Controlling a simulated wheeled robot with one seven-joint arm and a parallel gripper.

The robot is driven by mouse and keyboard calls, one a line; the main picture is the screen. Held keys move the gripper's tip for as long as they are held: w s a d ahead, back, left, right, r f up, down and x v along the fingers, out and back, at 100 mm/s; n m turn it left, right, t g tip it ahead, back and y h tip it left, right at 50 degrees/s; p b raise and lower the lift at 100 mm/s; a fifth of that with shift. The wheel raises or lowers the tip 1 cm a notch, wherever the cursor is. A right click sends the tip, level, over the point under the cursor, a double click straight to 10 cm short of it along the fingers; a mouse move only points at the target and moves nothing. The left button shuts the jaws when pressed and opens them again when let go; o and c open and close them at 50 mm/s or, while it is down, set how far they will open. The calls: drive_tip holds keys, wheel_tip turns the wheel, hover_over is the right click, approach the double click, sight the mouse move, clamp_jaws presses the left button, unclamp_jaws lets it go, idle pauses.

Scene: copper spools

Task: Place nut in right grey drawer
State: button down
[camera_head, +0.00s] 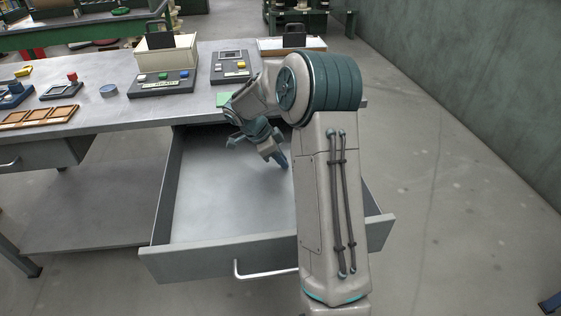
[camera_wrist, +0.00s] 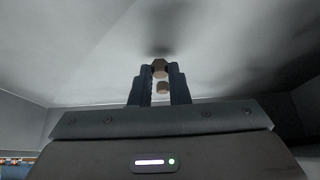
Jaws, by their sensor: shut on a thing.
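The right grey drawer (camera_head: 190,256) is pulled open under the bench and its visible floor is empty. My gripper (camera_head: 284,163) reaches down inside the drawer, close above its floor. In the wrist view my gripper (camera_wrist: 160,88) is shut on the nut (camera_wrist: 160,68), a small tan, many-sided piece between the fingertips. The grey drawer floor and walls fill the background there. The nut is not discernible in the head view. My arm hides the right part of the drawer.
The grey workbench (camera_head: 130,115) above carries control boxes (camera_head: 163,82), a blue-grey round piece (camera_head: 108,90) and brown trays (camera_head: 38,116). Open floor lies to the right.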

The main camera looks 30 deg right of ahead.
drive_tip(key=shift+f, duration=0.4)
drive_tip(key=shift+f, duration=0.15)
drive_tip(key=c, duration=1.4)
unclamp_jaws()
drive_tip(key=shift+r, duration=0.3)
drive_tip(key=p+v, duration=0.1)
drive_tip(key=v, duration=1)
drive_tip(key=shift+a+r, duration=0.25)
drive_tip(key=shift+r, duration=0.1)
